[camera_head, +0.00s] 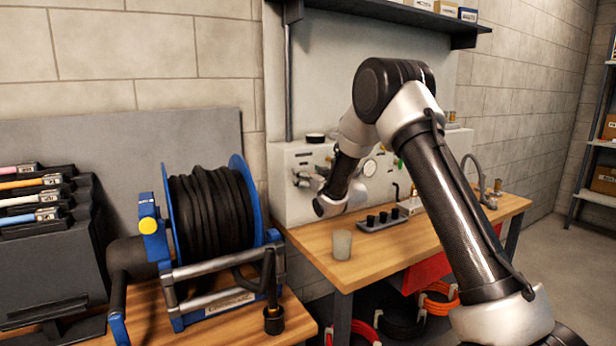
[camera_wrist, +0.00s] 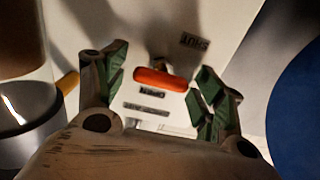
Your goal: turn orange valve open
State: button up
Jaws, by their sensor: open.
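The orange valve handle (camera_wrist: 160,79) shows in the wrist view as a short bar lying nearly level across the picture, on a pale panel. A "SHUT" label (camera_wrist: 195,41) is up and right of it, and an "OPEN" label (camera_wrist: 152,91) is just below it, both upside down. My gripper (camera_wrist: 160,84) is open, with one green-padded finger on each side of the handle and a visible gap on both sides. I cannot tell how deep the fingertips reach. In the head view my arm hides the handle, and the gripper is not clear there.
The white valve panel (camera_head: 290,205) stands on a wooden bench. A grey cup (camera_head: 342,245) and a black peg tray (camera_head: 383,221) are in front of it. A blue hose reel (camera_head: 173,240) stands close on the left. A dark shelf (camera_head: 400,14) hangs above.

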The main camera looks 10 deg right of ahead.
jog(key=c, duration=1)
jog(key=shift+c, duration=0.2)
jog(key=shift+n, duration=0.4)
jog(key=n, duration=0.4)
jog(key=shift+a, duration=0.1)
jog(key=n, duration=0.4)
jog(key=shift+f+n, duration=0.1)
jog(key=shift+n, duration=0.2)
jog(key=n, duration=0.4)
jog(key=shift+a+f, duration=0.1)
jog(key=shift+f+n, duration=0.15)
jog(key=shift+n, duration=2.05)
